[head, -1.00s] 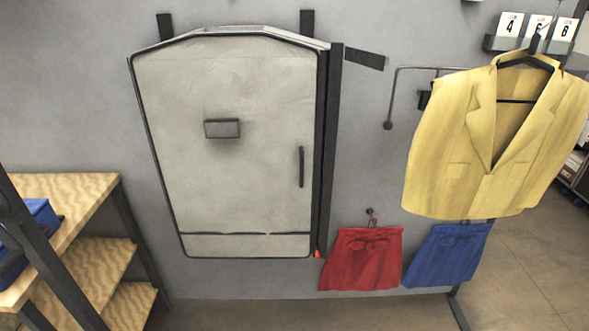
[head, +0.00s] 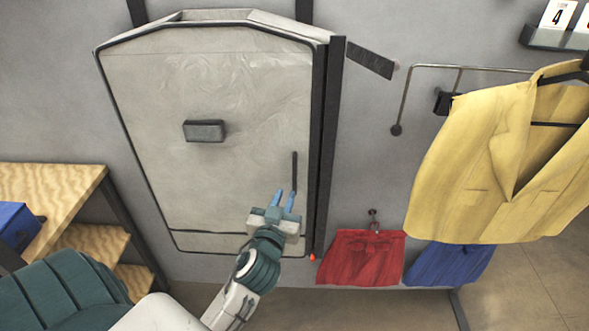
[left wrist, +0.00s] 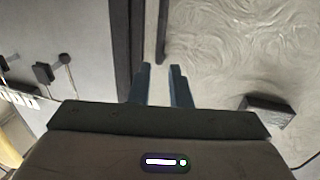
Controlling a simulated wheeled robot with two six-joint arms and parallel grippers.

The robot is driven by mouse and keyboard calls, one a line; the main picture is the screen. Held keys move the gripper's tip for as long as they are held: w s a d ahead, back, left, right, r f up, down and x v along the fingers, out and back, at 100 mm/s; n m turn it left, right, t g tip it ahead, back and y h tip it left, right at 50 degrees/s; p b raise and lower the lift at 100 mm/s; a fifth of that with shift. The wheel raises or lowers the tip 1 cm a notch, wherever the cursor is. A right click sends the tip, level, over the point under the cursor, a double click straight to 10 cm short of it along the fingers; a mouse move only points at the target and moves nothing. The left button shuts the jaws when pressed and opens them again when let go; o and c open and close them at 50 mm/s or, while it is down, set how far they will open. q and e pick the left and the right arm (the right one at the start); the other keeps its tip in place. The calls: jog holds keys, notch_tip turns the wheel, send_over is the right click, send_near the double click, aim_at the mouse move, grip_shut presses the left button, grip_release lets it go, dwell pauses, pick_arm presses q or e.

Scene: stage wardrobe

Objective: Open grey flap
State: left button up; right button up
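The grey flap (head: 215,85) is the large pale front of a dark-edged wall unit and looks closed. A thin black upright handle (head: 294,172) sits near its right edge; it also shows in the left wrist view (left wrist: 162,35). A small dark block (head: 204,131) is fixed on the upper part of the flap. My left gripper (head: 285,198) is open and empty, in front of the flap near the handle's lower end. In the left wrist view its two fingers (left wrist: 162,72) are apart, with the handle ahead between them. My right gripper does not show.
A wooden shelf unit (head: 65,176) with a blue item (head: 17,228) stands at the left. A thin rail (head: 440,67), a yellow jacket (head: 492,165), red shorts (head: 362,258) and blue shorts (head: 448,264) hang to the right of the unit.

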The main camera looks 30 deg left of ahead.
aim_at(294, 173)
pick_arm(q)
jog(key=p+x, duration=0.3)
jog(key=x, duration=0.6)
jog(key=shift+w+a+r, duration=0.1)
jog(key=shift+w+a, duration=0.05)
jog(key=shift+w, duration=0.1)
jog(key=shift+w+a, duration=0.2)
jog(key=shift+w, duration=0.25)
grip_shut()
